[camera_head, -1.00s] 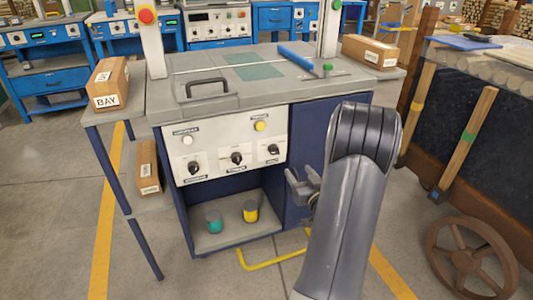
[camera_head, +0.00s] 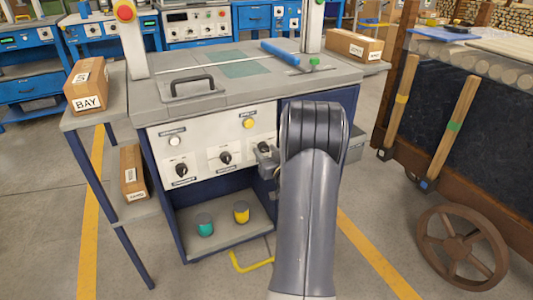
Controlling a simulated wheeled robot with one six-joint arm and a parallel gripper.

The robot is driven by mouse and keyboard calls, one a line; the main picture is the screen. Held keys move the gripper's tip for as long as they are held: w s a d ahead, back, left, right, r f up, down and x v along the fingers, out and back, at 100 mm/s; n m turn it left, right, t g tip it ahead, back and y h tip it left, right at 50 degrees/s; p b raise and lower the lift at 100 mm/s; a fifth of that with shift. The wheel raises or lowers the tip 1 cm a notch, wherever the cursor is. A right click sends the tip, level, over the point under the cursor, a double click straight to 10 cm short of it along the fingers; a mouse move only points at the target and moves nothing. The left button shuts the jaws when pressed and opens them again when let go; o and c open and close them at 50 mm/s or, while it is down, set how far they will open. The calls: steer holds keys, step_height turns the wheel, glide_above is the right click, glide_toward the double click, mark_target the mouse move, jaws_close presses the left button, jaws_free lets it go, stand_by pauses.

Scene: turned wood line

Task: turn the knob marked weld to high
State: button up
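The white control panel (camera_head: 205,145) on the front of the grey-topped machine has three black knobs: a left knob (camera_head: 181,169), a middle knob (camera_head: 225,158) and a right knob (camera_head: 264,147). The labels under the knobs are too small to read, so I cannot tell which is marked weld. My gripper (camera_head: 266,161) is in front of the panel's right end, close to the right knob and partly covering it. I cannot tell whether it touches the knob. Its fingers are small and partly hidden by my arm, so its opening is unclear.
A white button (camera_head: 174,141) and a yellow button (camera_head: 249,123) sit above the knobs. A teal can (camera_head: 204,225) and a yellow can (camera_head: 241,212) stand on the shelf below. A side table at left holds a BAY box (camera_head: 86,88). A cart wheel (camera_head: 461,247) is at right.

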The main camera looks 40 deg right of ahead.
steer(key=c, duration=0.8)
steer(key=shift+o, duration=0.2)
steer(key=shift+m, duration=0.3)
steer(key=m+p, duration=0.2)
steer(key=m, duration=0.3)
steer(key=shift+a+r+p, duration=0.1)
steer(key=shift+r+p, duration=0.05)
steer(key=shift+p, duration=0.15)
steer(key=m+p, duration=0.2)
steer(key=m, duration=0.3)
steer(key=shift+m, duration=0.3)
steer(key=m+p, duration=0.2)
steer(key=m, duration=0.1)
steer(key=shift+r+m, duration=0.1)
steer(key=shift+m, duration=0.2)
steer(key=m+p, duration=0.1)
steer(key=m, duration=0.2)
steer(key=shift+m, duration=0.4)
steer(key=m+p, duration=0.2)
steer(key=m, duration=0.3)
steer(key=shift+m, duration=0.3)
